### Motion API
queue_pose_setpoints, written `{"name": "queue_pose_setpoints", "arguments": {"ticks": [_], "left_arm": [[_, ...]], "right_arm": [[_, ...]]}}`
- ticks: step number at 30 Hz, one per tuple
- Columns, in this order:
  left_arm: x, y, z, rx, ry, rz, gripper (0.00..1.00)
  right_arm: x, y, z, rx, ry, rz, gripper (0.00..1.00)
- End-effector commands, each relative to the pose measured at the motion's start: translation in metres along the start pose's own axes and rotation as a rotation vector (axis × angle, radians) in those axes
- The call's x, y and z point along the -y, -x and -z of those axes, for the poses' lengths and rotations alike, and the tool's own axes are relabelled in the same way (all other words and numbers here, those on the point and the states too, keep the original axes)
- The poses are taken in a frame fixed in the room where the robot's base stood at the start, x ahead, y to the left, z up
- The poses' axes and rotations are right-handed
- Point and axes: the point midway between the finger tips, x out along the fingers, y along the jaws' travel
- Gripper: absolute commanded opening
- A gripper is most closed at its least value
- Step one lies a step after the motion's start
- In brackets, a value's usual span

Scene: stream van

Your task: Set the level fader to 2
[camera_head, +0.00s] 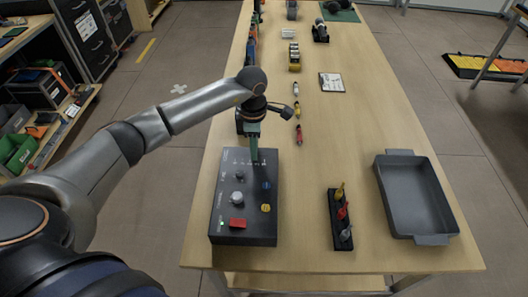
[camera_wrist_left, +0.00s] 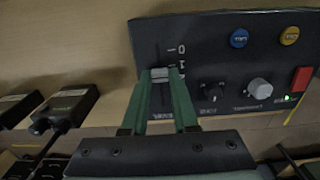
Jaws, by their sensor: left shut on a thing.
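The dark control box (camera_head: 245,238) lies on the near left part of the table. My left gripper (camera_head: 254,158) reaches down to the far right corner of its top, and its fingers hide the fader in the head view. In the left wrist view the level fader's light grey cap (camera_wrist_left: 160,73) sits in a dark slot, and my green left gripper fingers (camera_wrist_left: 160,80) are shut on it. Scale marks show beside the slot, but I cannot read the set value surely. My right gripper is not in view.
The box also carries a grey knob (camera_head: 237,198), a red button (camera_head: 237,224), a blue button (camera_head: 266,185) and a yellow button (camera_head: 266,208). A black rack (camera_head: 341,240) and a grey tray (camera_head: 381,187) stand to the right. Markers (camera_head: 298,135) lie beyond.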

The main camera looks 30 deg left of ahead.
Motion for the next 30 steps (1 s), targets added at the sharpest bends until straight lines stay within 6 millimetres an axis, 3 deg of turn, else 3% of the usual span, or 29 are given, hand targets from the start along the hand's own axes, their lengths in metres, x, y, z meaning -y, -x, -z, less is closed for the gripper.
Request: {"name": "queue_pose_setpoints", "arguments": {"ticks": [4,13,14,21,30], "left_arm": [[-0.0070,0.0006,0.0138,-0.001,0.004,-0.004,0.00],[-0.0067,0.0014,0.0141,0.001,0.002,-0.001,0.00],[-0.0067,0.0014,0.0140,0.001,0.002,-0.001,0.29],[-0.0064,0.0010,0.0137,0.001,0.001,-0.001,0.56],[-0.0064,0.0025,0.0135,0.001,0.001,-0.001,0.57]], "right_arm": [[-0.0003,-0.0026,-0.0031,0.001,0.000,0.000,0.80],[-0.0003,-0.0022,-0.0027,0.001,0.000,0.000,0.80],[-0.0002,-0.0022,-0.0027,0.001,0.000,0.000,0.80],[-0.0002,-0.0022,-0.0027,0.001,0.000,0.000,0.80],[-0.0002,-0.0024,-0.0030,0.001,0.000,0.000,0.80]]}}
